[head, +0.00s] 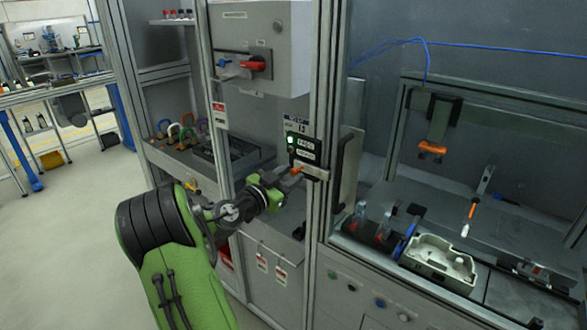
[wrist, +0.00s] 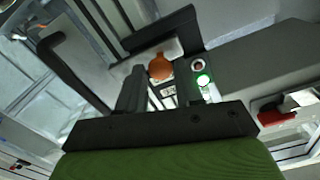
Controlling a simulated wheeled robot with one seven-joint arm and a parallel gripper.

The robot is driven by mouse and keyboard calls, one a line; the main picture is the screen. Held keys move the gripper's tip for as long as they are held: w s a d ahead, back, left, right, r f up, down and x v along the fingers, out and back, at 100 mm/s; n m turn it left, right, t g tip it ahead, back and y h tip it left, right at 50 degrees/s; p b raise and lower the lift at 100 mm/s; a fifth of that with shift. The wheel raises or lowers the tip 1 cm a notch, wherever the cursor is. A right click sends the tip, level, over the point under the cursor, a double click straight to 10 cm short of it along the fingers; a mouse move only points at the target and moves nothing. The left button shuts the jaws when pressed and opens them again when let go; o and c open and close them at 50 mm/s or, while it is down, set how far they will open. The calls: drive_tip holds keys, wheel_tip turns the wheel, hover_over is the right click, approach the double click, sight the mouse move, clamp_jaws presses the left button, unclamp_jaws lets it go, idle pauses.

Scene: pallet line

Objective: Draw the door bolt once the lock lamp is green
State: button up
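The orange knob of the door bolt (head: 297,170) sits on a pale plate at the door frame. In the wrist view the knob (wrist: 160,68) shows just beyond and between my fingers. The lock lamp (head: 291,141) on the small black box glows green; it is also green in the wrist view (wrist: 203,80). My gripper (head: 285,180) is right in front of the knob. In the wrist view my gripper (wrist: 168,88) has its two dark fingers apart, with nothing held. I cannot tell whether a fingertip touches the knob.
A black door handle (head: 346,157) stands right of the bolt. A grey cabinet with a red rotary switch (head: 254,66) hangs above. Padlocks (head: 175,130) sit on a shelf to the left. Behind the door glass are a white casting (head: 440,262) and tools.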

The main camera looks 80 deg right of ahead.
sight(308, 172)
drive_tip(key=shift+x, duration=1.25)
drive_tip(key=shift+w, duration=0.1)
clamp_jaws()
